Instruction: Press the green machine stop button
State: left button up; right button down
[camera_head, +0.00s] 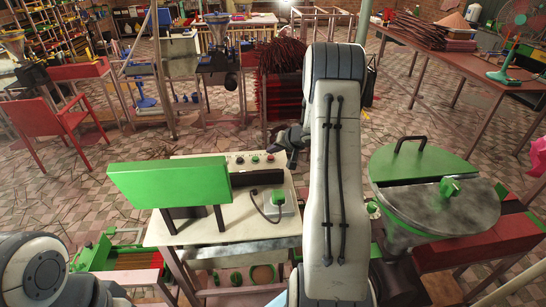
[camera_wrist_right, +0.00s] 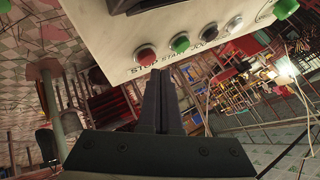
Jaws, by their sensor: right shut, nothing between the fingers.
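The green machine has a cream table top (camera_head: 270,235) and a tilted green panel (camera_head: 170,183) in the middle of the head view. A row of buttons sits along its far edge. In the right wrist view the red stop button (camera_wrist_right: 146,55), marked STOP, is at the left of the row; it shows in the head view as a small red dot (camera_head: 270,157). My right gripper (camera_head: 284,142) is shut and empty by that far edge. In the wrist view its fingertips (camera_wrist_right: 160,72) are just below the red button; I cannot tell whether they touch it. My left gripper is out of view.
A green start button (camera_wrist_right: 180,43) is close beside the stop button, then a dark jog button (camera_wrist_right: 208,33). A green-lidded round machine (camera_head: 440,200) stands at the right. Tiled floor (camera_head: 215,135) is open behind the machine.

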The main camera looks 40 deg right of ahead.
jog(key=shift+f, duration=0.1)
jog(key=shift+w+f, duration=0.1)
jog(key=shift+f, duration=0.15)
jog(key=shift+f, duration=0.6)
dwell(0.6)
jog(key=shift+r+p, duration=0.95)
jog(key=shift+p, duration=0.55)
notch_tip(320, 180, up, 5)
jog(key=p, duration=0.6)
jog(key=shift+p, duration=0.3)
